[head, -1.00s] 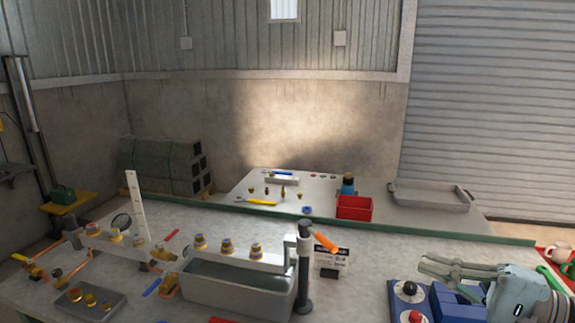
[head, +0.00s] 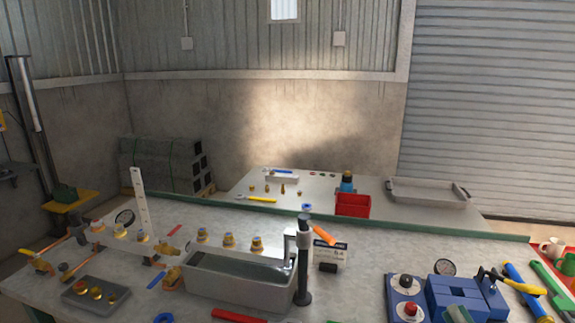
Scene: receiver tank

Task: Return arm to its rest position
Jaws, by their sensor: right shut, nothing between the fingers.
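The rest of my right arm is below the picture. My left gripper and arm are not in view.
The bench holds a grey water tank (head: 225,283), a black post (head: 305,265) with an orange lever, and a tray of brass fittings (head: 95,293). A blue box with a black and a red button (head: 405,297) stands left of the block; coloured-handled tools (head: 522,285) lie right.

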